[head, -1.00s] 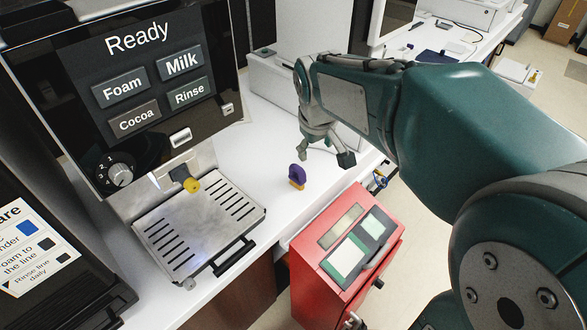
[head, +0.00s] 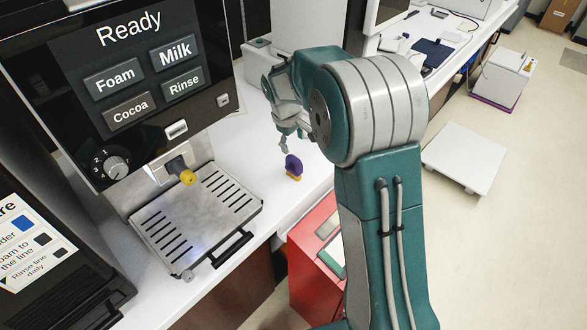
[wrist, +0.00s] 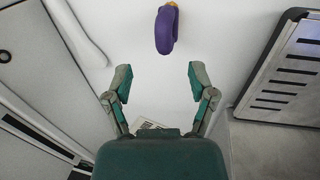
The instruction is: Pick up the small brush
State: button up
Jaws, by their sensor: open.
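The small brush (head: 293,166) has a purple handle and a yellow-orange lower end. In the wrist view the brush (wrist: 166,29) shows from above as a purple shape near the top edge, beyond my fingertips. My gripper (wrist: 159,88) is open and empty, its two fingers spread apart. In the head view my gripper (head: 287,142) is above the counter, just behind the brush and apart from it; part of it is hidden by my arm.
The coffee machine (head: 130,90) with its metal drip tray (head: 195,215) stands left of the brush. The counter around the brush is clear.

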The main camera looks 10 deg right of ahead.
aim_at(296, 159)
jog(key=f, duration=0.6)
jog(key=d+f, duration=0.1)
jog(key=f, duration=0.2)
jog(key=shift+w+d, duration=0.1)
jog(key=shift+w, duration=0.2)
grip_shut()
